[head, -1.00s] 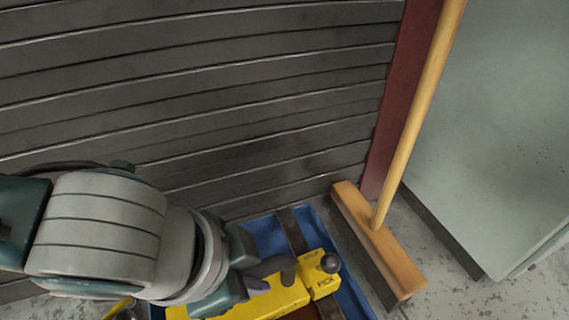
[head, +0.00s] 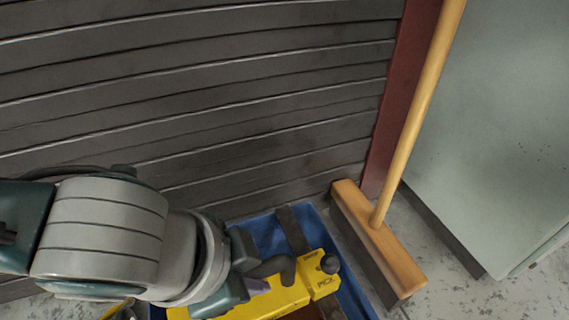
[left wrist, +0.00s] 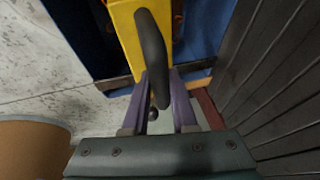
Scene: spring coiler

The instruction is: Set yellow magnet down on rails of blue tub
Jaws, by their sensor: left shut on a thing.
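The yellow magnet (head: 268,303) is a long block with a dark curved handle and a dark knob at its right end. It lies over the blue tub (head: 270,236), whose dark rail (head: 292,229) shows behind it. My left gripper (head: 264,277) is shut on the magnet's handle. In the left wrist view, the fingers (left wrist: 163,105) stand either side of the dark handle (left wrist: 152,60), with the yellow body (left wrist: 126,35) beyond. I cannot tell whether the magnet touches the rails. My right gripper is not in view.
A wooden broom (head: 385,245) stands right of the tub, close to its edge. A dark slatted wall (head: 200,100) rises behind the tub, and a grey-green cabinet (head: 500,120) stands at the right. Bare concrete floor (head: 490,295) shows at the lower right.

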